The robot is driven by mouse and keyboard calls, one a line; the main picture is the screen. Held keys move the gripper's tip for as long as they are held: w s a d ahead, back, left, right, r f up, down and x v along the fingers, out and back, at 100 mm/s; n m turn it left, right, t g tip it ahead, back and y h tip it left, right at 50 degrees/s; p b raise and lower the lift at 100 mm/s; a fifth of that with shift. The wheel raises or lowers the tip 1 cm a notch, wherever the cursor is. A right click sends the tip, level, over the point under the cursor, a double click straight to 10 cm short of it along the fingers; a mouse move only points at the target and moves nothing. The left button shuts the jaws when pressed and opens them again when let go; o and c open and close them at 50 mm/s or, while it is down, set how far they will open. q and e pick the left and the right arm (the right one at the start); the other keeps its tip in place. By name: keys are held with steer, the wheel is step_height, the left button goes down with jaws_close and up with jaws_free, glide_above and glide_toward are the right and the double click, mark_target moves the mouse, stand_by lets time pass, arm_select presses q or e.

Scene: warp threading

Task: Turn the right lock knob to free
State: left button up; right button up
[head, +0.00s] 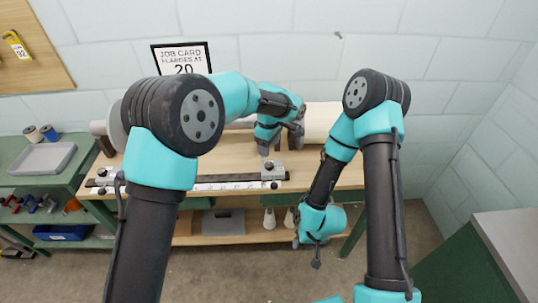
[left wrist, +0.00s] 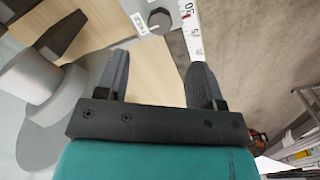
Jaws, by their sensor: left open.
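The right lock knob (head: 268,165) is a small dark knob on a grey block (head: 274,174) at the right end of the black rail on the bench. In the left wrist view, a dark knob (left wrist: 160,18) on a grey block shows at the top, beside the white scale (left wrist: 192,35). My left gripper (head: 279,147) is above and behind the right block; its open fingers (left wrist: 158,80) are empty and apart from the knob. My right gripper (head: 316,262) hangs low before the bench's front edge, and its finger gap is unclear.
A second grey block (head: 102,180) sits at the rail's left end. A pale roller (head: 320,120) with a flange lies behind the rail. The job card (head: 182,58) reads 20. A green side bench (head: 30,180) holds a grey tray (head: 46,157) at left.

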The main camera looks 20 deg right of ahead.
arm_select(q)
step_height(320, 180, up, 8)
steer(key=shift+r, duration=0.15)
stand_by(0.5)
